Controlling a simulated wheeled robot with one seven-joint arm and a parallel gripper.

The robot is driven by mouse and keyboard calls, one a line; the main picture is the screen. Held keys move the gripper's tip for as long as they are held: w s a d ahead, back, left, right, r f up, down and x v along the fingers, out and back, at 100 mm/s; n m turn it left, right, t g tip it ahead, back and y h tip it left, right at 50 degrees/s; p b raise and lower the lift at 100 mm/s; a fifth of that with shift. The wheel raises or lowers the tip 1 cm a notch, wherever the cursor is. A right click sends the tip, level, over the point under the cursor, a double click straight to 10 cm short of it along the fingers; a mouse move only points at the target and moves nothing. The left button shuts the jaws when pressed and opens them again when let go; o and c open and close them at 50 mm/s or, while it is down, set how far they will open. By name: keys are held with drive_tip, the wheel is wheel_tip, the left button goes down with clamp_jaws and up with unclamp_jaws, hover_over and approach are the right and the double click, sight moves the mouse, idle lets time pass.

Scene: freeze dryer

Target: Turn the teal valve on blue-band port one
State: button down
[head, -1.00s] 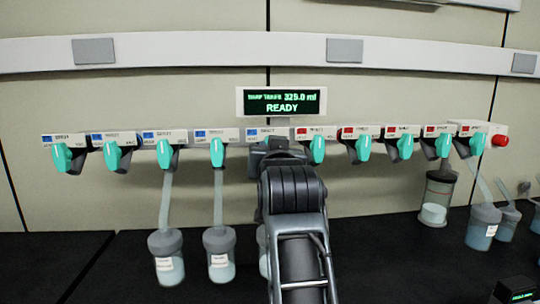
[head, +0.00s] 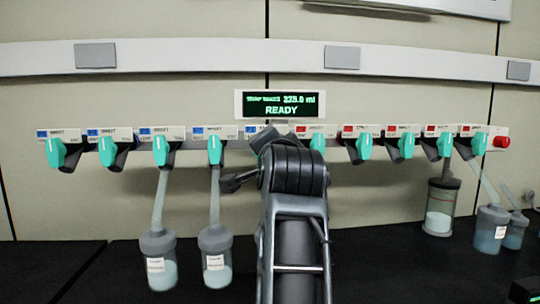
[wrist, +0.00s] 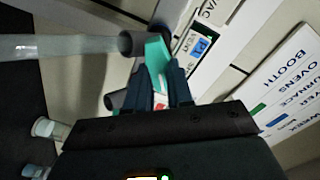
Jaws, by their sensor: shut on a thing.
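A row of teal valves runs along the manifold in the head view. The blue-band ports are on the left, with visible teal valves such as the far-left one (head: 56,153) and another (head: 214,150). The blue-band valve nearest the middle is hidden behind my arm. In the wrist view my gripper (wrist: 160,88) is shut on a teal valve handle (wrist: 157,55) beside a blue-marked label (wrist: 200,47). A pale tube (wrist: 60,46) meets the grey port there. My fingers are hidden in the head view. I cannot read the port number.
Red-band ports with teal valves (head: 364,147) continue to the right, ending at a red knob (head: 501,141). Flasks (head: 158,260) hang below several ports on both sides of my arm. A green READY display (head: 281,104) sits above the manifold. The dark bench is below.

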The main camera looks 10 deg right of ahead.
drive_tip(key=shift+f+m, duration=0.1)
drive_tip(key=shift+m, duration=0.5)
drive_tip(key=c, duration=1)
unclamp_jaws()
drive_tip(key=shift+s+b, duration=0.1)
drive_tip(key=shift+b, duration=0.2)
drive_tip(key=s+b, duration=0.1)
drive_tip(key=s, duration=0.6)
drive_tip(key=shift+s, duration=0.3)
